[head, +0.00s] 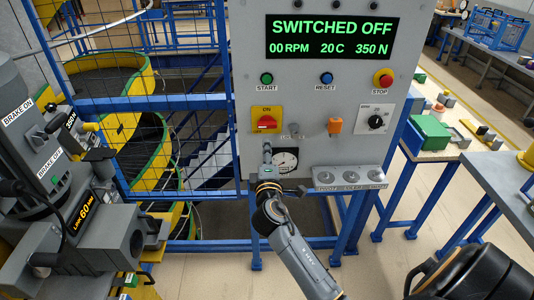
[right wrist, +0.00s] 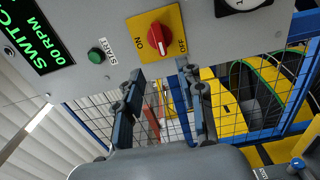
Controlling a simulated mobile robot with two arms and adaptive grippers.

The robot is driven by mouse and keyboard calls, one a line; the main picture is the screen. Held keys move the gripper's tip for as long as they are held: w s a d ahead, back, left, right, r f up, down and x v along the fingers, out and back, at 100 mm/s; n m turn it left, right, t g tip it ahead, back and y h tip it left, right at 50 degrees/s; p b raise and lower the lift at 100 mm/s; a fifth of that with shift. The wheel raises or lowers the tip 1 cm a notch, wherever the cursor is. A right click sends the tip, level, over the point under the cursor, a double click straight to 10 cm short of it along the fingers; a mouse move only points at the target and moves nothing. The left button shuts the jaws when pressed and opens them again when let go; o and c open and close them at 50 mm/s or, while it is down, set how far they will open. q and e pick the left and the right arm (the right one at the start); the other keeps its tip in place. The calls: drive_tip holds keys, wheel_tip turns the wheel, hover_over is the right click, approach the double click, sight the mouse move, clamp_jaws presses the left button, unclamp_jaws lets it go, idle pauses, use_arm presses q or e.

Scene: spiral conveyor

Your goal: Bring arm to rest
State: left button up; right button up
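My right arm comes up from the bottom of the head view, and its gripper (head: 267,160) is in front of the lower part of the grey control panel (head: 337,100). In the right wrist view its two fingers (right wrist: 160,72) stand apart with nothing held between them. The red rotary switch (right wrist: 160,36) on its yellow plate is just beyond the fingertips, not visibly touched. The switch also shows in the head view (head: 266,122), above the gripper. The panel screen (head: 332,37) reads SWITCHED OFF, 00 RPM. My left gripper is not in view.
A grey machine (head: 62,215) with brake labels stands at the left. Blue mesh fencing (head: 150,100) and the spiral conveyor (head: 100,80) are behind. Benches stand at the right, with floor between.

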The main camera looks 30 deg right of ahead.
idle(0.3)
drive_tip(key=s+a+f+g+y, duration=0.1)
drive_tip(key=a+f+y, duration=0.1)
drive_tip(key=f, duration=0.8)
drive_tip(key=s+a+f+g+y, duration=0.1)
drive_tip(key=a+f+g+y, duration=0.1)
drive_tip(key=f, duration=0.8)
drive_tip(key=s+a+f+m+g+y+b, duration=0.1)
drive_tip(key=s+a+f+g+y, duration=0.1)
drive_tip(key=s+f, duration=0.65)
drive_tip(key=s+a+f+m+g+y+b, duration=0.1)
drive_tip(key=s+a+f+m+g, duration=0.2)
drive_tip(key=f, duration=1)
drive_tip(key=s+a+f+m+g+y, duration=0.1)
drive_tip(key=s+f, duration=0.5)
drive_tip(key=s, duration=0.6)
drive_tip(key=s+a+f+m+g, duration=0.1)
drive_tip(key=s+f+m+g, duration=0.1)
drive_tip(key=s+f, duration=0.5)
drive_tip(key=s+a+f+m+g+y, duration=0.1)
drive_tip(key=s+f, duration=0.5)
drive_tip(key=s, duration=1.2)
drive_tip(key=shift+s+a+f+m+g+y+b, duration=0.25)
drive_tip(key=shift+f+m+g+b, duration=0.35)
drive_tip(key=shift+g, duration=0.5)
drive_tip(key=shift+r, duration=0.2)
